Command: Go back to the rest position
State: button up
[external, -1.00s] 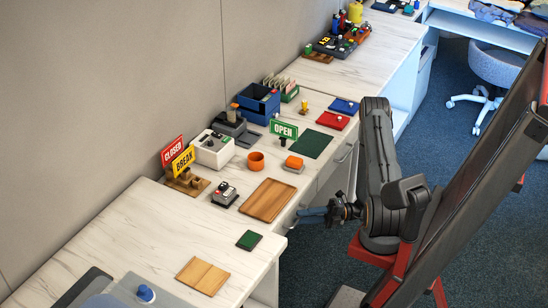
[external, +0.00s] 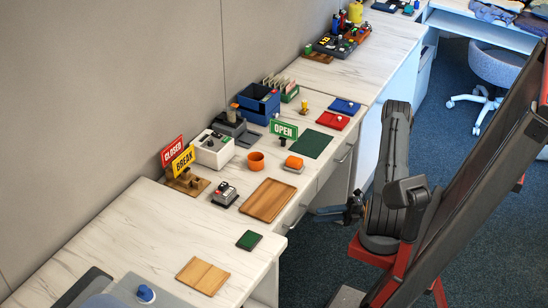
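My gripper (external: 320,212) is off the front edge of the counter, low and close to my own arm, pointing left. It is small and dark here, and I cannot tell whether its fingers are apart. I see nothing in it. My arm (external: 392,165) is folded up beside the counter, standing on its red base.
The counter (external: 130,225) runs along the wall. A wooden tray (external: 268,200), an orange cup (external: 256,161), a green OPEN sign (external: 284,130), a yellow BREAK sign (external: 183,162) and a blue crate (external: 259,101) stand on it. An office chair (external: 498,67) is at the back right.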

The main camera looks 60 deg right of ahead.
dwell(0.5)
jog(key=s+a+r+n+g+h+p, duration=0.25)
jog(key=a+r+n+g, duration=0.45)
jog(key=n, duration=0.4)
jog(key=s+a+r+n+g+h+p, duration=0.1)
jog(key=a+r+n+g+p, duration=0.2)
jog(key=a+r+n+g, duration=0.55)
jog(key=w+a+r+n+t+h+p, duration=0.1)
jog(key=r+n+h, duration=0.4)
jog(key=n, duration=0.7)
jog(key=w+a+r+n+t+h+p, duration=0.1)
jog(key=r+n+h+p, duration=0.3)
jog(key=n, duration=0.8)
jog(key=shift+a+r+h+p, duration=0.35)
jog(key=shift+a+h+p, duration=0.2)
jog(key=shift+a+h, duration=0.25)
jog(key=shift+w, duration=0.1)
